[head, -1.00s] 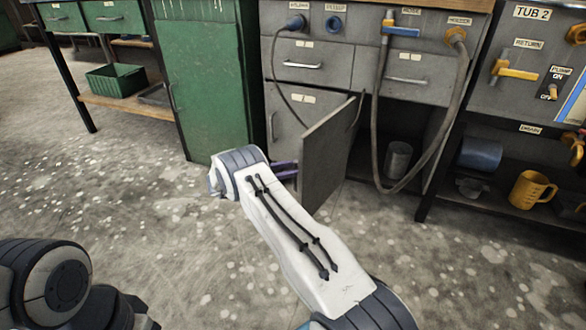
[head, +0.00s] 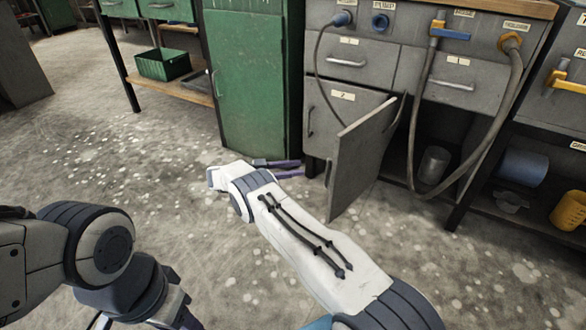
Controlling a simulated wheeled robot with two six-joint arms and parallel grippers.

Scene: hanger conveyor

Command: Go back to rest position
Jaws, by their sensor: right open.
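My right arm reaches forward from the bottom right. Its right gripper (head: 297,168) shows two purple fingers, spread a little apart and empty. They point right, just left of an open grey cabinet door (head: 358,165), with a small gap in the picture between the fingertips and the door's edge. The arm's wrist hides part of the gripper. My left arm is folded at the lower left. The end of its left gripper (head: 183,312) shows only in part at the bottom edge, so its jaws are unclear.
The grey workbench (head: 350,87) has hoses hanging over its open lower bay, where a metal cup (head: 435,165) stands. A green cabinet (head: 248,90) stands to its left. A table with a green bin (head: 163,64) is farther left. The speckled floor at left is clear.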

